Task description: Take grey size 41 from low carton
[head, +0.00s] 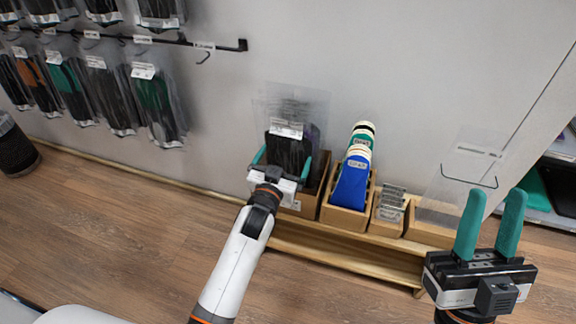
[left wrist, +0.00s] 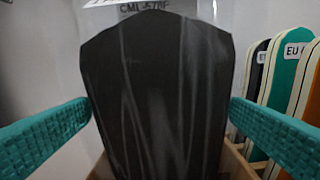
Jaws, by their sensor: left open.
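A dark grey insole pack in a clear bag with a white label (head: 287,130) stands upright in the leftmost low carton (head: 314,203). In the left wrist view the dark pack (left wrist: 158,90) fills the middle, and its label is cut off at the top. I cannot read a size 41 on it. My left gripper (head: 281,160) is open, with one teal finger on each side of the pack; whether they touch it is unclear. More clear bags stand behind it. My right gripper (head: 495,205) is open and empty at the lower right, away from the cartons.
A carton with blue and green insoles (head: 351,186) stands just right of the left gripper, then a small carton with metal pieces (head: 391,205). All sit on a low wooden bench (head: 340,262). Packs hang from a wall rail (head: 180,42). An empty hook (head: 470,182) is near the right gripper.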

